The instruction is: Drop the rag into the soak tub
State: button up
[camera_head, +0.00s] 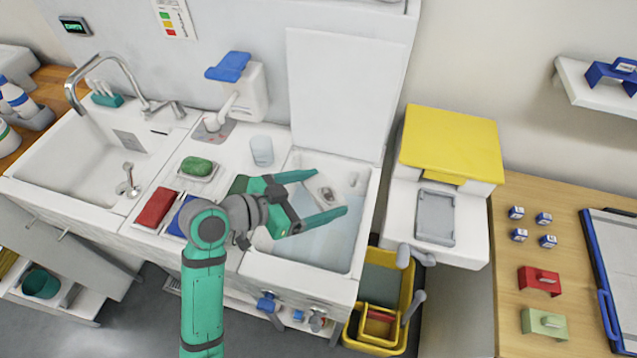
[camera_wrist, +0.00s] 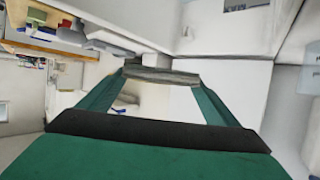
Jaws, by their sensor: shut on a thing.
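My gripper (camera_head: 330,192) reaches in from the left over the soak tub (camera_head: 370,210), a white basin holding pale water. Its two green fingers stand apart with a small greyish rag (camera_wrist: 162,75) between their tips, as the wrist view shows. In the head view the rag (camera_head: 325,194) is a pale patch between the fingertips, hard to tell from the tub behind it. The rag appears held above the water; the exact height is unclear. My gripper and wrist hide the tub's left part.
The tub's white lid (camera_head: 345,95) stands upright behind it. A clear cup (camera_head: 261,151), a green soap (camera_head: 197,166) and a red cloth (camera_head: 157,207) lie to the left. A yellow-lidded unit (camera_head: 450,145) stands close on the right.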

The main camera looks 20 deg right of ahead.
jog(key=shift+f, duration=0.9)
jog(key=o, duration=0.8)
jog(key=shift+o, duration=1.4)
jog(key=shift+s, duration=0.1)
jog(key=shift+a+r, duration=0.1)
jog(key=v, duration=1)
jog(key=shift+s+a, duration=0.15)
jog(key=shift+a, duration=0.15)
